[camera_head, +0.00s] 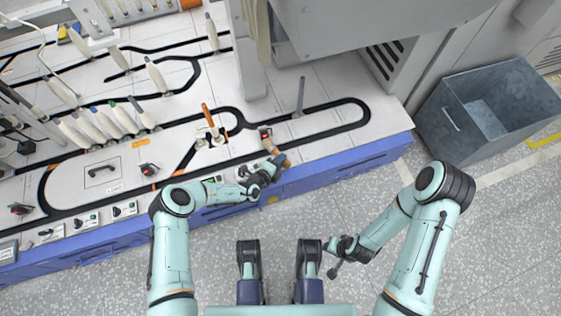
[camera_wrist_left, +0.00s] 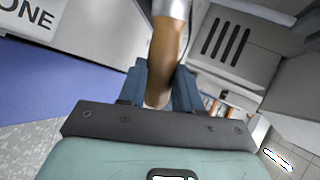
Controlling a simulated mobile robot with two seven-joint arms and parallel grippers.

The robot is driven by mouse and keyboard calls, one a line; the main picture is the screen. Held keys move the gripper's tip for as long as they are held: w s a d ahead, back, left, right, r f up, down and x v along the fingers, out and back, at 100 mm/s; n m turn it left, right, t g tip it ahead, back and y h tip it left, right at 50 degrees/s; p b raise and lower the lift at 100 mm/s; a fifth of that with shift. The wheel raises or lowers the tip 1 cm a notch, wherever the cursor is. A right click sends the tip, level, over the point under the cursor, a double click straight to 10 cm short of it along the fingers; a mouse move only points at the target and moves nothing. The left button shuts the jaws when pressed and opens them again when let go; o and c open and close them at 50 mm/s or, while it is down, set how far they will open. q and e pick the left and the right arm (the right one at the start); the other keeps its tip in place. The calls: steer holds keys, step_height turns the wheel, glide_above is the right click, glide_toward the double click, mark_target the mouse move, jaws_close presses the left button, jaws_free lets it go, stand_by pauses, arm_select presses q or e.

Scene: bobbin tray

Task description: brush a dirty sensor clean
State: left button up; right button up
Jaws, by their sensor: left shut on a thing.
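My left gripper (camera_head: 272,170) is at the front edge of the white-topped bench, shut on a brush (camera_head: 281,158). In the left wrist view, the brush's brown wooden handle (camera_wrist_left: 165,55) sits between the two blue-grey fingers (camera_wrist_left: 160,88), with a pale metal collar beyond it. The bristles are out of that view. In the head view, the brush points up and left towards a small dark block with a red part (camera_head: 265,131), perhaps the sensor, beside the black track. I cannot tell whether they touch, or see any dirt. My right gripper (camera_head: 340,250) hangs over the floor, its jaws unclear.
An orange-topped post (camera_head: 208,116) and a grey upright rod (camera_head: 300,95) stand on the bench (camera_head: 335,140). Several pale bobbins (camera_head: 105,122) stand to the left. A large grey machine overhangs the back. A grey bin (camera_head: 450,135) stands right; the floor in front is clear.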

mark_target(286, 166)
arm_select(q)
steer(key=shift+w+d+r, duration=0.1)
steer(key=shift+w+d, duration=0.05)
steer(key=shift+d, duration=0.3)
steer(key=shift+w+d+r, duration=0.1)
steer(key=shift+w+d, duration=0.05)
steer(key=shift+d, duration=0.25)
steer(key=shift+s+a+f, duration=0.15)
steer(key=shift+a+f, duration=0.05)
steer(key=shift+a, duration=0.35)
steer(key=shift+s+a+f, duration=0.1)
steer(key=shift+a+f, duration=0.1)
steer(key=shift+a, duration=0.3)
steer(key=shift+w+d+r, duration=0.1)
steer(key=shift+w+d, duration=0.05)
steer(key=shift+d, duration=0.4)
steer(key=shift+w+d+r, duration=0.1)
steer(key=shift+d, duration=0.45)
steer(key=shift+s, duration=0.1)
steer(key=shift+s+d+r+p, duration=0.1)
steer(key=shift+s+d+p, duration=0.1)
steer(key=shift+s+p, duration=0.4)
steer(key=shift+s+d+p, duration=0.15)
steer(key=shift+s+p, duration=0.35)
steer(key=shift+p, duration=0.05)
steer(key=s+p, duration=0.1)
steer(key=s+d+p, duration=0.1)
steer(key=s, duration=0.1)
steer(key=shift+s, duration=0.2)
